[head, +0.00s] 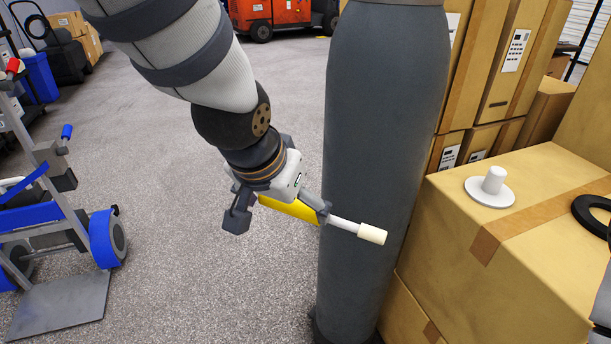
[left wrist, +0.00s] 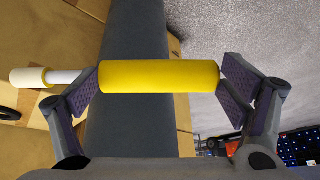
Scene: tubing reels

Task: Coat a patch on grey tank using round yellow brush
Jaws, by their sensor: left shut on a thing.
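The grey tank (head: 386,120) stands upright in the middle of the head view, and part of it shows behind the brush in the left wrist view (left wrist: 136,30). My left gripper (head: 279,209) is shut on the yellow handle of the round brush (head: 290,208). In the left wrist view the handle (left wrist: 160,76) lies crosswise between the two fingers. A white shaft and cream round head (head: 372,234) stick out to the right, in front of the tank's lower half. I cannot tell whether the head touches the tank. No coated patch shows on the visible side.
A cardboard box (head: 520,275) right of the tank bears a white disc with a peg (head: 490,190) and a black ring (head: 592,215). More boxes (head: 515,70) are stacked behind. A blue-wheeled hand truck (head: 60,220) stands at left. The floor between is clear.

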